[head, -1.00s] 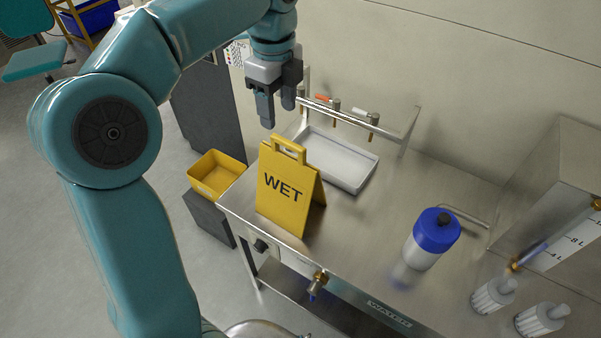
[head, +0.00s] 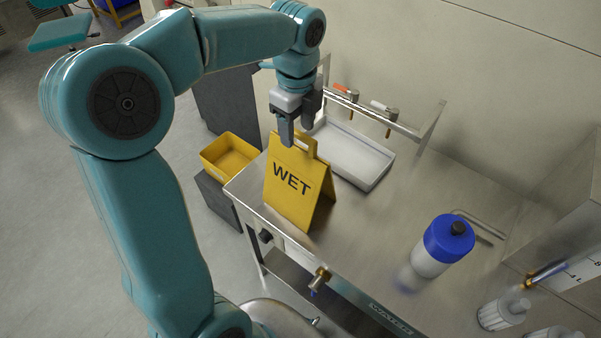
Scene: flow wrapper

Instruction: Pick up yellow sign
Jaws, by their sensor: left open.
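The yellow sign (head: 290,190), a folding A-frame marked "WET" with a handle at its top, stands upright on the left part of the steel bench (head: 365,240). My left gripper (head: 296,138) points down at the sign's top handle. Its fingers are open and overlap the handle in the head view, hiding part of it. I cannot tell whether they touch it or how the handle lies between them. My right gripper is not in view.
A white tray (head: 372,180) lies behind the sign below a rail with taps (head: 388,120). A blue and white bottle (head: 443,247) stands to the right. A yellow bin (head: 228,150) sits left of the bench. Bare steel lies between sign and bottle.

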